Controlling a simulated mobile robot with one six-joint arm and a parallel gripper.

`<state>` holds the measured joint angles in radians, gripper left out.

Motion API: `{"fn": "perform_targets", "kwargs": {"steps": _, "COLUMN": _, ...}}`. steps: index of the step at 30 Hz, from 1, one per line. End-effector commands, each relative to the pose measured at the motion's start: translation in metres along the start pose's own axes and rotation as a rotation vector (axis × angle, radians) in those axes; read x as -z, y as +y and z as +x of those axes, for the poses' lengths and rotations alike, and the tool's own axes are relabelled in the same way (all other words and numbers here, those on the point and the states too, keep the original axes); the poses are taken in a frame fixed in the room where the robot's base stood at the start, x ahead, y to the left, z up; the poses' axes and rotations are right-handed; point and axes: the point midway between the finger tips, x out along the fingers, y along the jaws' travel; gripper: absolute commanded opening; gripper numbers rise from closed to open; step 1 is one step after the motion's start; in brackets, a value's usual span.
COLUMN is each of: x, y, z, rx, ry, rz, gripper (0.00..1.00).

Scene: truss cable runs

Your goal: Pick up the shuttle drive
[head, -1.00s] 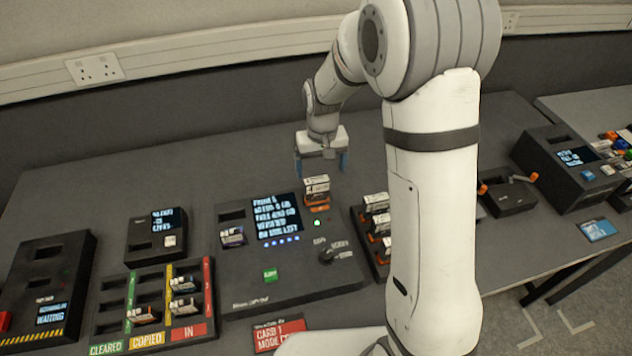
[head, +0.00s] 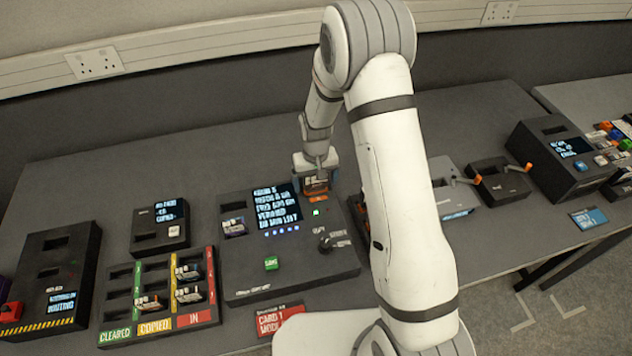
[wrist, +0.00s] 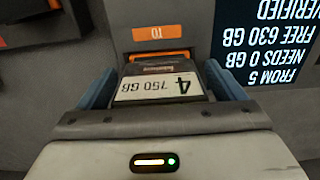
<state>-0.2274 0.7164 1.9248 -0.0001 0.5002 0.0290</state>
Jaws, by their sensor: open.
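The shuttle drive (wrist: 160,84) is a dark block with a white label reading "4 750 GB", standing in an orange-edged slot of the console marked "TO". In the head view the drive (head: 316,183) is partly hidden under my gripper. My gripper (wrist: 163,88) is open, with one blue finger on each side of the drive. Small gaps seem to show between fingers and drive. In the head view my gripper (head: 316,178) is over the console's top right slot.
The console (head: 245,270) has a lit screen, a green button and a knob; another drive (head: 233,226) sits in its left slot. A sorting rack (head: 120,318) with several drives stands at left. A crank device (head: 497,180) stands at right.

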Motion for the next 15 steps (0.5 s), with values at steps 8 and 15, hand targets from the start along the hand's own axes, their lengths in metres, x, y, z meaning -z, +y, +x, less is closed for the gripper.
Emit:
{"fn": "perform_targets", "kwargs": {"steps": 8, "x": 0.0001, "y": -0.0004, "z": 0.0002, "rx": 0.0, "ry": 0.0, "rz": 0.0, "gripper": 0.82}}
{"fn": "perform_targets", "kwargs": {"steps": 15, "x": 0.0, "y": -0.0006, "z": 0.0, "rx": 0.0, "ry": 0.0, "rz": -0.001, "gripper": 0.62}}
